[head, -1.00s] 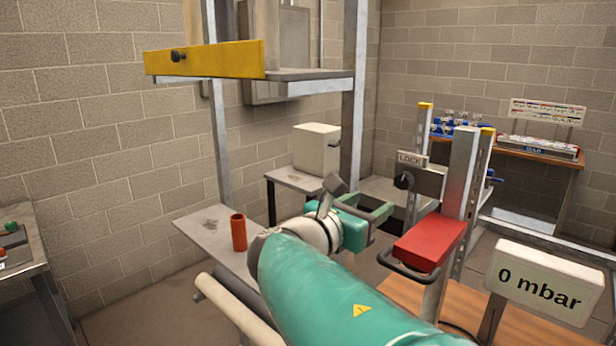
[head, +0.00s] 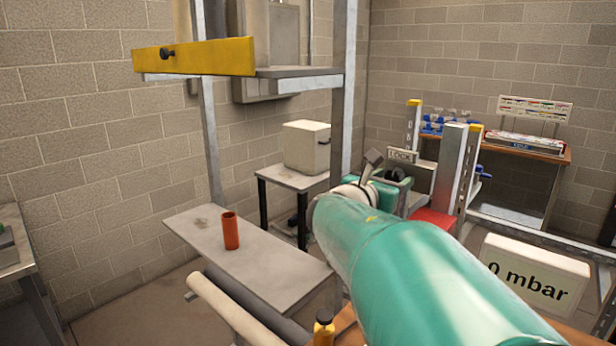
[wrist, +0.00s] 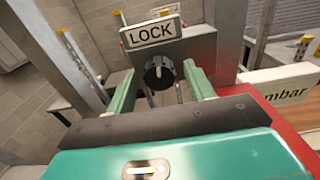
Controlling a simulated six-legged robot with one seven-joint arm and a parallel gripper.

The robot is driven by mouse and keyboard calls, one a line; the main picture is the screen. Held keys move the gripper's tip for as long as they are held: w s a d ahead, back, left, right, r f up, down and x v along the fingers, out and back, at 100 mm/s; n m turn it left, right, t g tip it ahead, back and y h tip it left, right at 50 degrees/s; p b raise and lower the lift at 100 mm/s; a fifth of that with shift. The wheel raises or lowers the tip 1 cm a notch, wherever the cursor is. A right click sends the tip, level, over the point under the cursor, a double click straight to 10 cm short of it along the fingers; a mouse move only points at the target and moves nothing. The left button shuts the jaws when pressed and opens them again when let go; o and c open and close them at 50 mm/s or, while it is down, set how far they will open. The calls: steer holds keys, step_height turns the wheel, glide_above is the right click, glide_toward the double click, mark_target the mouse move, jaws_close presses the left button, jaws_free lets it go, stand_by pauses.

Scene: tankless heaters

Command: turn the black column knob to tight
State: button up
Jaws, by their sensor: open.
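The black column knob (wrist: 158,74) sits below a LOCK sign (wrist: 152,32) in the wrist view, with a small light mark near its top. In the head view the knob (head: 397,174) shows just beyond my arm, partly hidden. My gripper (wrist: 158,84) is open, its green fingers on the left and right of the knob in the picture. I cannot tell whether either finger touches it. The fingers are mostly hidden by my arm in the head view.
A red block (head: 432,219) is close to the right of my gripper. Metal posts (head: 455,165) stand behind it. A 0 mbar display (head: 530,280) is at the right. A grey bench (head: 265,260) with an orange cylinder (head: 231,231) is at the left.

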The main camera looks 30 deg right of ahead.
steer(key=c, duration=1)
steer(key=shift+o, duration=0.2)
steer(key=shift+m, duration=0.4)
steer(key=m, duration=0.3)
steer(key=shift+m, duration=0.4)
steer(key=m, duration=0.5)
steer(key=shift+w+m, duration=0.1)
steer(key=shift+m, duration=0.2)
steer(key=m, duration=0.4)
steer(key=shift+m, duration=0.3)
steer(key=m, duration=0.5)
